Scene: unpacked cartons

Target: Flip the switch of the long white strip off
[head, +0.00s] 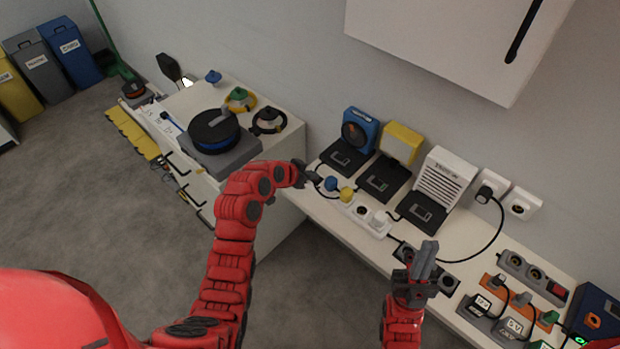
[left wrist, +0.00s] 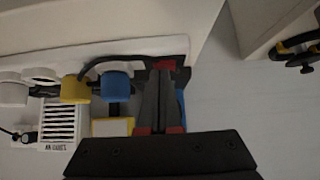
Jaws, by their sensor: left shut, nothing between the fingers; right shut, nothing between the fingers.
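The long white strip (head: 344,206) lies along the front of the white bench, with a blue plug (head: 330,184), a yellow plug (head: 347,194) and a white plug (head: 379,217) in it. My left gripper (head: 311,178) is shut and empty at the strip's left end. In the left wrist view its shut fingers (left wrist: 160,95) point at the strip's end beside the blue plug (left wrist: 115,84). My right gripper (head: 428,258) is shut and empty, above a dark socket strip.
Blue (head: 360,130), yellow (head: 401,142) and white (head: 444,176) devices stand behind the strip on dark bases. An orange strip (head: 490,281) with adapters lies to the right. A white cabinet (head: 455,40) overhangs the bench. A drawer unit with a cable reel (head: 213,132) stands left.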

